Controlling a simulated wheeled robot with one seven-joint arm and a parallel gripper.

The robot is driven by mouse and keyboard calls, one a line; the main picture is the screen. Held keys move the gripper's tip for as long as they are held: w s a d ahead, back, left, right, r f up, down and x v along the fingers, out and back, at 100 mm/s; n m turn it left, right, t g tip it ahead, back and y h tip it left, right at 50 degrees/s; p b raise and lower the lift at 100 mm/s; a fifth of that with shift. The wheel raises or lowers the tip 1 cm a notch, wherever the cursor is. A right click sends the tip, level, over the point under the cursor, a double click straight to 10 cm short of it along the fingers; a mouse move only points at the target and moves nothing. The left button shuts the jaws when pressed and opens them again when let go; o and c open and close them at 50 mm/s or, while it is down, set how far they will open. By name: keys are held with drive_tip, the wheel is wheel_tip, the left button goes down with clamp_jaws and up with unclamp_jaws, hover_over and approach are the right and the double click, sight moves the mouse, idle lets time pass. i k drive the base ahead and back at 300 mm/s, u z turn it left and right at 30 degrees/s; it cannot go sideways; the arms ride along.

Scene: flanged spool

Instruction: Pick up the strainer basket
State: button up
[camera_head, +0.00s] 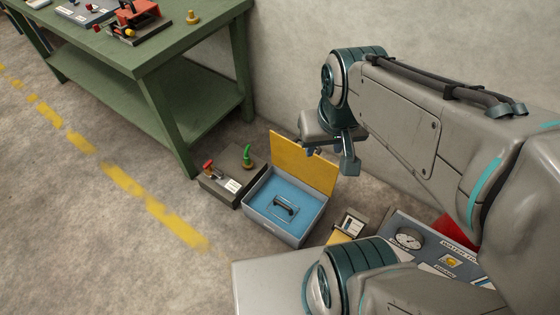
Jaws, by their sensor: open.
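No object is clearly recognizable as the strainer basket at this size. A small dark bar-shaped piece (284,206) lies inside the open grey box (270,229), on its blue inside, within a pale outline. I cannot tell whether it is the basket or part of it. My gripper (331,158) is open, fingers pointing down, in the air above and to the right of the box, in front of its raised yellow lid in the picture. I see nothing between the fingers.
A dark box (217,187) with a red-handled and a green-handled fitting stands left of the grey box. A green workbench (150,45) stands upper left. A labelled panel with a gauge (408,238) is lower right, partly behind my arm. The left floor is clear.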

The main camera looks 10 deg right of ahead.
sight(275, 201)
drive_tip(key=k, duration=0.5)
drive_tip(key=z, duration=1.3)
drive_tip(key=i, duration=0.55)
drive_tip(key=u, duration=1.3)
